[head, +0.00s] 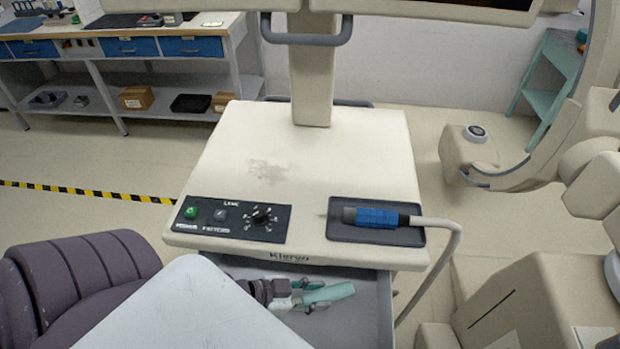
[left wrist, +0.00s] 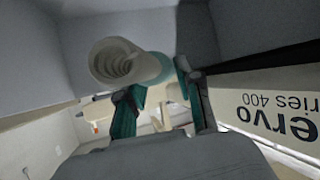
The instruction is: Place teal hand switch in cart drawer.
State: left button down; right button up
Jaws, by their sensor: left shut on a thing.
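The teal hand switch (head: 330,293) shows as a short teal cylinder within the outline of the cart's open drawer (head: 372,312). My left gripper (head: 302,292) is shut on it. In the left wrist view the switch has a pale ribbed round end (left wrist: 122,62) and a teal body between the fingers of my left gripper (left wrist: 160,92). Grey drawer walls (left wrist: 240,30) surround it there. Whether the switch touches the drawer floor cannot be told. My arm hides the drawer's left part. My right gripper is not in view.
The cream cart top (head: 330,160) carries a black control panel (head: 232,219) and a dark tray (head: 340,231) holding a blue-gripped handpiece (head: 375,217). Its cable (head: 455,245) loops down right of the drawer.

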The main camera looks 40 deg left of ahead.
pick_arm(q)
jog(key=f, duration=0.3)
jog(key=f+b, duration=0.1)
jog(key=f, duration=0.2)
jog(key=f+b, duration=0.1)
jog(key=f, duration=0.2)
jog(key=shift+s+f, duration=0.15)
jog(key=shift+s, duration=0.15)
notch_tip(320, 180, down, 3)
jog(key=shift+w+f+b, duration=0.1)
jog(key=shift+b, duration=0.35)
jog(key=shift+w+a, duration=0.25)
jog(key=shift+w, duration=0.05)
jog(key=w+a, duration=0.1)
jog(key=w, duration=0.2)
jog(key=shift+a, duration=0.35)
jog(key=shift+f, duration=0.55)
jog(key=shift+s+d, duration=0.1)
jog(key=shift+s, duration=0.1)
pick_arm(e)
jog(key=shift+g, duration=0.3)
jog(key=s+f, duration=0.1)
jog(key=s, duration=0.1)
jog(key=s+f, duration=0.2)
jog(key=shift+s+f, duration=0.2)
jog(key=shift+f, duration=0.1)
